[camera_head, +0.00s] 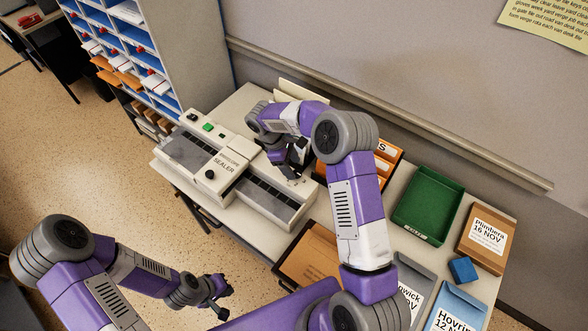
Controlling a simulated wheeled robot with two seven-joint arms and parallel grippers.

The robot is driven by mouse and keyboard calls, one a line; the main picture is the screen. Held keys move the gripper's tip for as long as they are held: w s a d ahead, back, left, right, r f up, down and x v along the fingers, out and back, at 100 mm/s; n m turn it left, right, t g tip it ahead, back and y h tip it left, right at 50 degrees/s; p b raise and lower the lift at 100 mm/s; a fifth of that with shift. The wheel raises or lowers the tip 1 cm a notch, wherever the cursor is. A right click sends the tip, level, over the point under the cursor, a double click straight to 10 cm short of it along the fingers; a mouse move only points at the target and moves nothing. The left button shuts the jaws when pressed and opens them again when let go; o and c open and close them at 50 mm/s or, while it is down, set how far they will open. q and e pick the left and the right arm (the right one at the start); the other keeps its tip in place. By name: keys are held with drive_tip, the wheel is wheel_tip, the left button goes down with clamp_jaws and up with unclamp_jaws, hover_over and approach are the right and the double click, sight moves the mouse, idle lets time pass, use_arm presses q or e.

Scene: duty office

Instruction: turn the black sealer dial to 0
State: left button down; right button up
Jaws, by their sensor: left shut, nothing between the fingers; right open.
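The sealer (190,150) is a long cream machine on the table, labelled as a sealer. The dial's marks are too small to read. My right gripper (294,172) is over the right part of the sealer, to the right of the dial and apart from it. It is open, partly hidden by its own wrist, with nothing seen in it. My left gripper (222,301) is shut and empty, below the sealer in the picture, in front of the table.
A pigeonhole rack (190,50) stands behind left. The wall borders the back.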

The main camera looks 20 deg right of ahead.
sight(297, 175)
drive_tip(key=shift+x, duration=1.35)
drive_tip(key=shift+w, duration=0.1)
drive_tip(key=c, duration=1)
drive_tip(key=shift+c, duration=0.2)
